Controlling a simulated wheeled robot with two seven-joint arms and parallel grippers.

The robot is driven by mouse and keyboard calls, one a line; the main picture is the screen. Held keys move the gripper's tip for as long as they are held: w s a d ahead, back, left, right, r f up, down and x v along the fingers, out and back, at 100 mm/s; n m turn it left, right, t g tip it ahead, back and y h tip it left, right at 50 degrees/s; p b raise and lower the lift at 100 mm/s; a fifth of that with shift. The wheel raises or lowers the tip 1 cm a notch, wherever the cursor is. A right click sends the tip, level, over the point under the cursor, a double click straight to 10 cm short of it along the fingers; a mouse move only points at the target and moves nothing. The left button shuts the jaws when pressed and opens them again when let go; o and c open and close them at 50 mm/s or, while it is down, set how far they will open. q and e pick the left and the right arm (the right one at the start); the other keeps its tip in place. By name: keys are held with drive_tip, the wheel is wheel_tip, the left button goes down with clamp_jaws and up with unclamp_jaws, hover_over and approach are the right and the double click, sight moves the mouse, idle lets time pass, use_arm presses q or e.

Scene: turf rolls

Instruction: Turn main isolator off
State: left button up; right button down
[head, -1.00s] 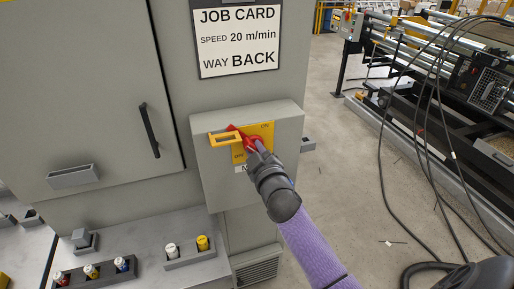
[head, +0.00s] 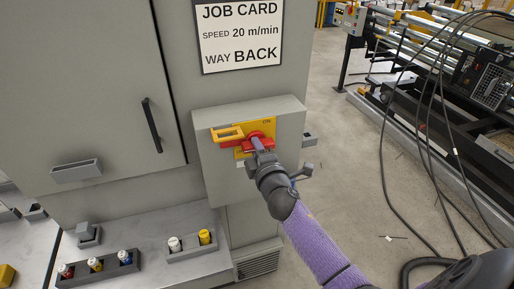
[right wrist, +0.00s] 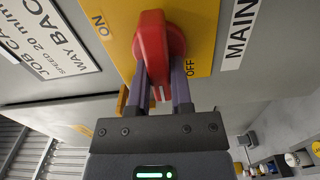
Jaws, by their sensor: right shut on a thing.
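The main isolator is a red rotary handle (head: 262,137) on a yellow plate (head: 268,127), on the front of a grey box (head: 215,165). ON is printed at the plate's upper right in the head view. My right gripper (head: 257,145) is shut on the red handle, which lies nearly level there. In the right wrist view my right gripper (right wrist: 160,92) has its fingers either side of the handle's grip (right wrist: 152,50). ON shows left of the handle and OFF right of it. A white label (right wrist: 240,30) reading MAIN is partly cut off. My left gripper is not in view.
A yellow bracket (head: 228,133) sticks out left of the handle. A job card (head: 240,37) hangs above the box. A ledge (head: 150,250) with coloured pegs in holders is below left. Black cables (head: 425,130) hang on the right, before a roller machine. The floor between is mostly clear.

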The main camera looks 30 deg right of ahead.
drive_tip(key=shift+n, duration=0.4)
drive_tip(key=c, duration=0.5)
unclamp_jaws()
drive_tip(key=v, duration=1)
drive_tip(key=shift+d, duration=0.1)
